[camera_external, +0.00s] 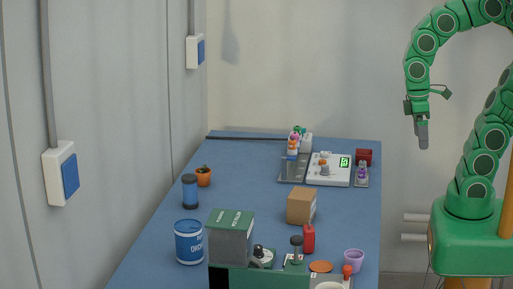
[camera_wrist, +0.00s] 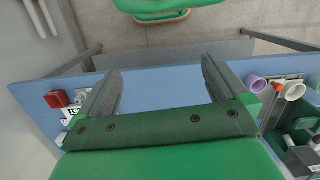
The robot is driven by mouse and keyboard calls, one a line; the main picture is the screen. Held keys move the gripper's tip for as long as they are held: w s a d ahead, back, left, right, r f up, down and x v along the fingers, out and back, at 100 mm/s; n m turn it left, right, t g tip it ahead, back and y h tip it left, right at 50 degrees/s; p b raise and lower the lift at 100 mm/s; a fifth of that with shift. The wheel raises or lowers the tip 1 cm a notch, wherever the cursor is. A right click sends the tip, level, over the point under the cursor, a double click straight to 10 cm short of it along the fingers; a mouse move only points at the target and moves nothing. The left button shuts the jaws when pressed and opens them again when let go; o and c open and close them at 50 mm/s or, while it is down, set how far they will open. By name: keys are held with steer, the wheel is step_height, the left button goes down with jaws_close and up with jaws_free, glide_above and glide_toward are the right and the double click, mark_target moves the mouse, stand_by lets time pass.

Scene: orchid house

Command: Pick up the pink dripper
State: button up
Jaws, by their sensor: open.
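I cannot make out the pink dripper for certain in either view. A cluster of small coloured pieces (camera_external: 294,142), white, orange, purple and green, stands at the far end of the blue table (camera_external: 240,185); which piece is a dripper is too small to tell. A small purple piece (camera_external: 362,171) stands right of the white scale. My gripper (camera_external: 423,143) hangs high to the right of the table, pointing down. In the wrist view my gripper (camera_wrist: 162,66) has its fingers wide apart with nothing between them, above bare table.
A white scale (camera_external: 326,180) and a red box (camera_external: 364,156) are at the table's far right. The table's middle left is clear.

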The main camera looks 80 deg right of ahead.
steer(key=shift+s+f+m, duration=0.35)
steer(key=shift+s+m, duration=0.05)
steer(key=shift+s, duration=0.35)
steer(key=c, duration=0.8)
